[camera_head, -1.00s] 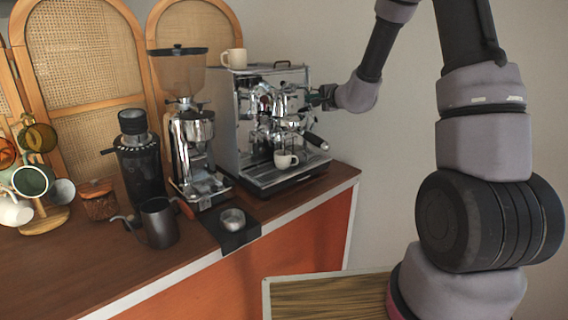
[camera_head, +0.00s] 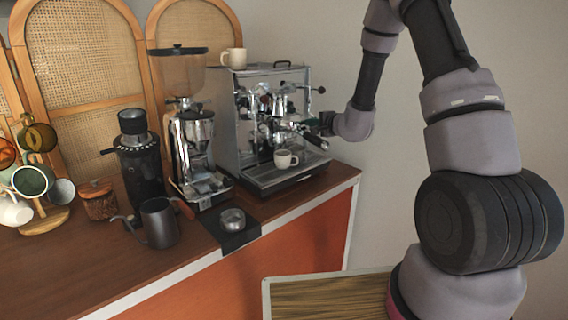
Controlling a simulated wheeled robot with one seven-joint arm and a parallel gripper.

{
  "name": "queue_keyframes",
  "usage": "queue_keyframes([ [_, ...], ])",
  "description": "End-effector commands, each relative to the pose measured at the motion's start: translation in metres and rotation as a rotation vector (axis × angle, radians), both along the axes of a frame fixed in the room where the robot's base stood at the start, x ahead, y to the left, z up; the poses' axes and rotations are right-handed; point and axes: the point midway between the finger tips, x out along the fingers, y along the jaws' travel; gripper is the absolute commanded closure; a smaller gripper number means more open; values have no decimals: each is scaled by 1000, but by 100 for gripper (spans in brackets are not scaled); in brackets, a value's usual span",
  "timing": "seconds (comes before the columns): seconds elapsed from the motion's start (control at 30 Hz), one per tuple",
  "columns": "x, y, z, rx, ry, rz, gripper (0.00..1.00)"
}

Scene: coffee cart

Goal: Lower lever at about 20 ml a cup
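The chrome espresso machine (camera_head: 228,135) stands on the wooden counter. A white cup (camera_head: 285,159) stands on its drip tray below the group head. The portafilter handle (camera_head: 315,140) sticks out to the front right. A small lever or knob (camera_head: 318,90) shows on the machine's upper right, with nothing at it. My gripper (camera_head: 322,124) is at the machine's right front, just above the portafilter handle. Its fingers are small and partly hidden, so I cannot tell whether they are open or touching anything. The cup's contents cannot be seen.
A second cup (camera_head: 234,58) sits on top of the machine. A grinder (camera_head: 188,130), a dark kettle (camera_head: 158,222), a black mat (camera_head: 228,238) and a mug rack (camera_head: 45,222) stand to the left. The wall side at right is free.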

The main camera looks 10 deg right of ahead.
Motion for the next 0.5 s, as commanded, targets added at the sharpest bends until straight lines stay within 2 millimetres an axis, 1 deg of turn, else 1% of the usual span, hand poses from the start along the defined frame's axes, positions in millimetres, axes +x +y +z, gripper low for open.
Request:
queue_keyframes([
  [0.17,-3,-2,2,0,-1,-1,100],
  [0.27,-15,-7,6,0,-2,-2,100],
  [0.5,-57,-27,19,2,0,-3,100],
])
